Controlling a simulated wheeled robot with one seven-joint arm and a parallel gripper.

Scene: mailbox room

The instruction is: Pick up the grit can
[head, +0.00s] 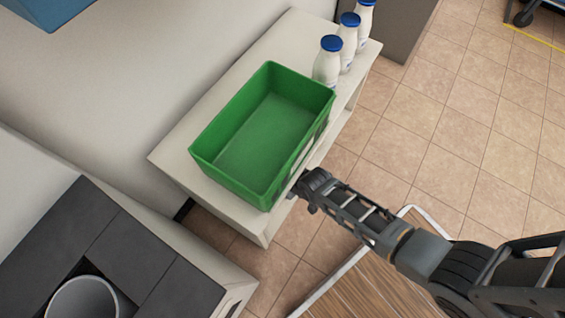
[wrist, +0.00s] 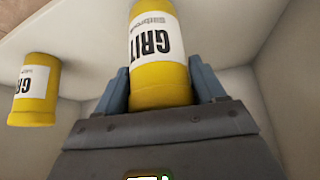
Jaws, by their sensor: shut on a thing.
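In the wrist view, a yellow grit can (wrist: 160,75) with a white label reading "GRIT" stands between the two fingers. My gripper (wrist: 160,88) is shut on this can, with a grey-blue finger at each side of it. The label's lettering appears upside down in this view. A second yellow can (wrist: 36,92) with a similar label is to the left, apart from the gripper. In the head view, my gripper (head: 302,185) reaches to the side of the pale shelf unit, below its top. Its fingers and the cans are hidden there.
An empty green bin (head: 262,135) stands on the shelf unit's top (head: 178,152). Several white bottles with blue caps (head: 327,66) stand behind it. A dark-topped unit with a round bin (head: 85,300) is at lower left. Tiled floor (head: 440,150) is open to the right. Pale walls surround the cans closely.

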